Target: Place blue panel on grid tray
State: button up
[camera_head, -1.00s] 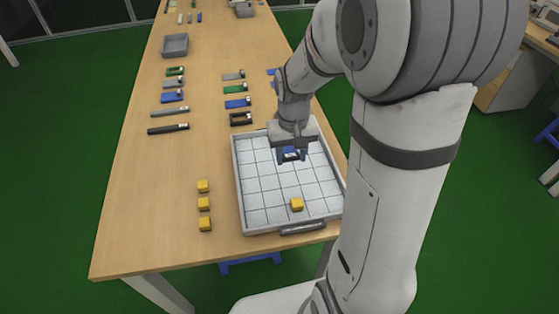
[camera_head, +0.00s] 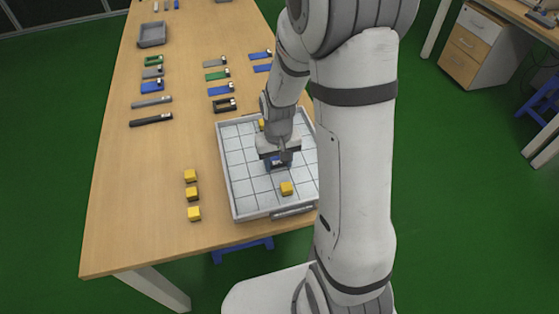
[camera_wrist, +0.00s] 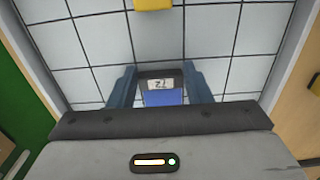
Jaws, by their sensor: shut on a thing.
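The grid tray (camera_head: 240,186) is white with dark grid lines and a raised grey rim, at the front right of the table. My gripper (camera_head: 277,165) is over the tray's middle, pointing down. It is shut on the blue panel, which has a dark end and a white label. In the wrist view the blue panel (camera_wrist: 163,97) sits between the two blue fingers of my gripper (camera_wrist: 162,88). I cannot tell whether the panel touches the tray surface. A yellow block (camera_head: 286,188) stands on the tray in front of the gripper. It also shows in the wrist view (camera_wrist: 152,4).
Several yellow blocks (camera_head: 192,193) stand in a column left of the tray. Panels and bars in blue, green, grey and black lie farther back, with a grey bin (camera_head: 152,35). Another yellow block (camera_head: 262,123) shows at the tray's back. Tray cells left of the gripper are clear.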

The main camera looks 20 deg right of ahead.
jog(key=shift+f, duration=0.2)
jog(key=o, duration=1)
jog(key=shift+r, duration=0.1)
jog(key=shift+c, duration=0.2)
notch_tip(320, 180, up, 12)
jog(key=p, duration=0.1)
jog(key=s+r+t, duration=0.1)
jog(key=s+r, duration=0.2)
jog(key=s, duration=0.4)
jog(key=s+r+t, duration=0.1)
jog(key=s+r, duration=0.3)
jog(key=s, duration=0.2)
jog(key=shift+s+d+r, duration=0.25)
jog(key=shift+s, duration=0.1)
notch_tip(320, 180, up, 3)
jog(key=p, duration=0.2)
jog(key=shift+s+f+t+p, duration=0.1)
jog(key=shift+f+t+p, duration=0.05)
jog(key=shift+t+p, duration=0.2)
